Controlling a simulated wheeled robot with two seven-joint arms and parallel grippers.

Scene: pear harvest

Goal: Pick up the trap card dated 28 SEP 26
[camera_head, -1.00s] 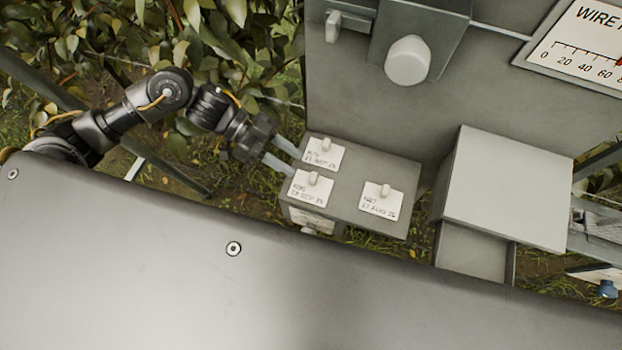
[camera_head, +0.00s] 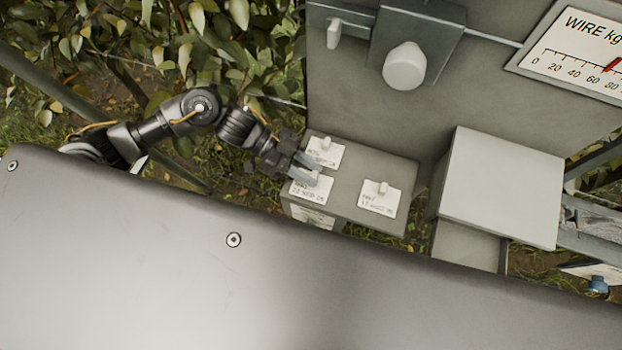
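Three white cards with small pale tabs lie on top of a grey box. The front-left card (camera_head: 311,193) has blurred print; its date line seems to read SEP, but I cannot read it fully. The back-left card (camera_head: 327,152) and the right card (camera_head: 379,203) carry other blurred dates. My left gripper (camera_head: 316,172) is over the left side of the box, its fingertips at the front-left card's tab, which they largely hide. The fingers look apart; I cannot see a grip on the tab. My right gripper is out of view.
The grey box (camera_head: 349,190) stands against a grey panel (camera_head: 350,90) with a round knob (camera_head: 404,66) and a wire gauge (camera_head: 580,55). A grey lidded box (camera_head: 502,190) stands to the right. A broad grey surface (camera_head: 150,270) fills the front. Foliage is behind my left arm.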

